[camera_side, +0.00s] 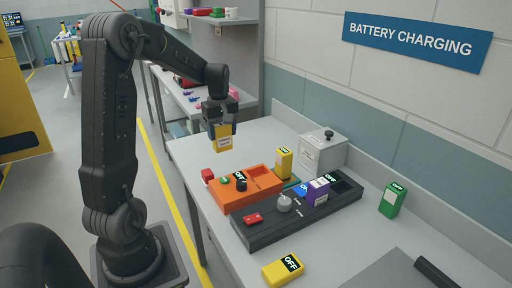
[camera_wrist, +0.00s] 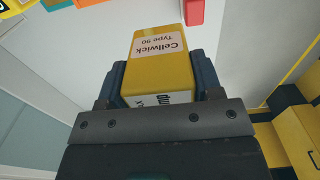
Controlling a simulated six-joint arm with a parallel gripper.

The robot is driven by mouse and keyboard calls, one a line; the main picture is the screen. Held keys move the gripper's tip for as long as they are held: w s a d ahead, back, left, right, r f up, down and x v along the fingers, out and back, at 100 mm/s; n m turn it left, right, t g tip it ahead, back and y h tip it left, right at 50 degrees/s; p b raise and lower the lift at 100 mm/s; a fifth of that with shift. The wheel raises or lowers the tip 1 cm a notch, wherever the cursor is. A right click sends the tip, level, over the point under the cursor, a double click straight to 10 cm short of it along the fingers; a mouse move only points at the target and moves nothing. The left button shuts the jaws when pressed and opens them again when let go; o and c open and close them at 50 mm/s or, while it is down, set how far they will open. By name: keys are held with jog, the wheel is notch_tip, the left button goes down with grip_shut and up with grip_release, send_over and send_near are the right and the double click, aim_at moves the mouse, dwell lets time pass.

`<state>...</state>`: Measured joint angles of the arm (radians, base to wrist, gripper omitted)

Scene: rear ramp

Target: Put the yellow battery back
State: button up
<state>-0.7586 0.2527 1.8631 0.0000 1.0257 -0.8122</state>
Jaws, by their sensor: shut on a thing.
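My gripper (camera_side: 221,128) is shut on a yellow battery (camera_side: 224,143) and holds it in the air above the left end of the table. In the wrist view the battery (camera_wrist: 157,50) sits between the two jaws, with a white label reading "Cellwick Type 90". A second yellow block marked OFF (camera_side: 283,163) stands upright at the back of the orange charger (camera_side: 235,196). A third yellow block marked OFF (camera_side: 282,270) lies at the table's front edge. The orange charger has an empty-looking slot, a green button and a black knob.
A dark charger (camera_side: 262,237) holds a purple battery (camera_side: 318,192), a grey knob and a red switch. A green battery (camera_side: 392,200) stands at right. A white box (camera_side: 323,152) stands behind. A red block (camera_side: 208,175) is beside the orange charger. The table's far left is clear.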

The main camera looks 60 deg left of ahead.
jog(key=shift+s+a+r, duration=0.1)
jog(key=shift+s+r, duration=0.05)
jog(key=w+d, duration=0.8)
jog(key=w, duration=0.3)
jog(key=w+d, duration=0.8)
jog(key=w, duration=0.3)
jog(key=shift+w+d+f, duration=0.85)
jog(key=shift+d+f, duration=0.9)
jog(key=shift+w+d+f, duration=0.9)
jog(key=shift+d+f, duration=0.85)
jog(key=shift+f, duration=0.05)
jog(key=shift+w+d+f, duration=0.85)
jog(key=shift+d+f, duration=0.9)
jog(key=shift+f, duration=0.2)
jog(key=o, duration=1.2)
jog(key=shift+o, duration=0.2)
